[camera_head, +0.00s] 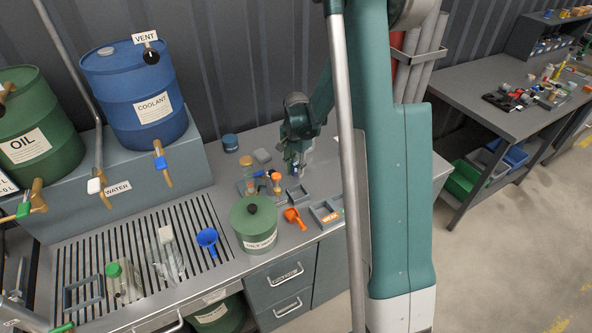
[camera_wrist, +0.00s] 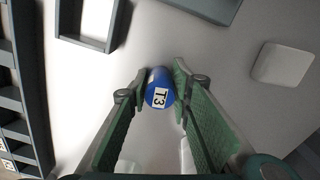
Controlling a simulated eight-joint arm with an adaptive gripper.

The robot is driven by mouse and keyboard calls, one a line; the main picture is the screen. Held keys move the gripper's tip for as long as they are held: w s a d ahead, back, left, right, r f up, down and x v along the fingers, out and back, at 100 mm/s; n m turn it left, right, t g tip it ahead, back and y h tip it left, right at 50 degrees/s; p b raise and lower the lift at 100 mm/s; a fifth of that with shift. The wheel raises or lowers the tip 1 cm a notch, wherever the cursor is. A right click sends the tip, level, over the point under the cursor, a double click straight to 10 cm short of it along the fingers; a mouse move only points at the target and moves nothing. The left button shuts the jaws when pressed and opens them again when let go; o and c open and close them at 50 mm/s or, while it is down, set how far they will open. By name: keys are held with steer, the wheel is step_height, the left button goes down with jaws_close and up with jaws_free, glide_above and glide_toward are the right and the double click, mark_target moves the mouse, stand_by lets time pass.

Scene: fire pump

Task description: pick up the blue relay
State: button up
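The blue relay (camera_wrist: 160,92) is a small blue cylinder with a white label reading T3, in the middle of the wrist view. My gripper (camera_wrist: 160,88) has its two green fingers on either side of it, with the fingertips very close to its sides. I cannot tell whether they press on it or leave a thin gap. In the head view my gripper (camera_head: 298,168) is low over the back right part of the bench, and the relay cannot be clearly made out there.
In the wrist view a grey open tray (camera_wrist: 88,42) is upper left, a dark rack (camera_wrist: 22,125) at the left edge, and a pale block (camera_wrist: 282,64) at right.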

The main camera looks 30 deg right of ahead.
mark_target(296, 163)
steer(key=c, duration=0.3)
steer(key=shift+c, duration=0.2)
steer(key=shift+r, duration=0.15)
steer(key=shift+r+p, duration=0.4)
steer(key=shift+r, duration=4.45)
